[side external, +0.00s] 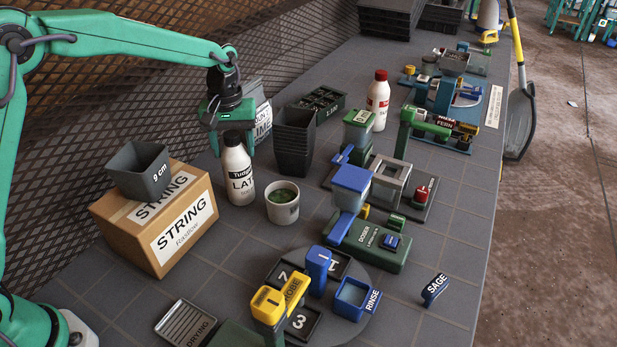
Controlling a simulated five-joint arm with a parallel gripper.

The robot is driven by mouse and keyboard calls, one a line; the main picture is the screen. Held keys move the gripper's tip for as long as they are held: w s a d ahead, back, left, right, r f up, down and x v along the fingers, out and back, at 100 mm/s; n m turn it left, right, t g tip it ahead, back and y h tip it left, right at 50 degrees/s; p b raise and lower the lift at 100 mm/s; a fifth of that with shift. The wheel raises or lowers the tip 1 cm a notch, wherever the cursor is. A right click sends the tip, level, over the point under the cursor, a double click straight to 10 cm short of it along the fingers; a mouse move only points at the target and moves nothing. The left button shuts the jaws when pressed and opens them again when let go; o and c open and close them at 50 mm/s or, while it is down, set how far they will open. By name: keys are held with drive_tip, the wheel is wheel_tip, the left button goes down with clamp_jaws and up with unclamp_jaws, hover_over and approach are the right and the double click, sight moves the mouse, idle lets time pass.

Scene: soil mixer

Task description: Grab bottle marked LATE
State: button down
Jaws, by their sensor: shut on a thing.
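One finger shows on each side of the cap. I cannot tell whether the bottle's base touches the table.
The STRING box (193,237) carries a dark 9 cm pot (139,170). A white cup (282,203) with green contents stands close right of the bottle. Stacked black pots (294,140) and a LIME bag (261,115) are behind. A red-capped bottle (378,101) stands farther back.

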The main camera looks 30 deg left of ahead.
sight(232, 133)
drive_tip(key=shift+r, duration=0.15)
drive_tip(key=shift+r, duration=0.85)
wheel_tip(232, 133, up, 2)
drive_tip(key=shift+r, duration=0.15)
drive_tip(key=s+d+r, duration=0.7)
drive_tip(key=d, duration=0.2)
drive_tip(key=shift+d, duration=0.2)
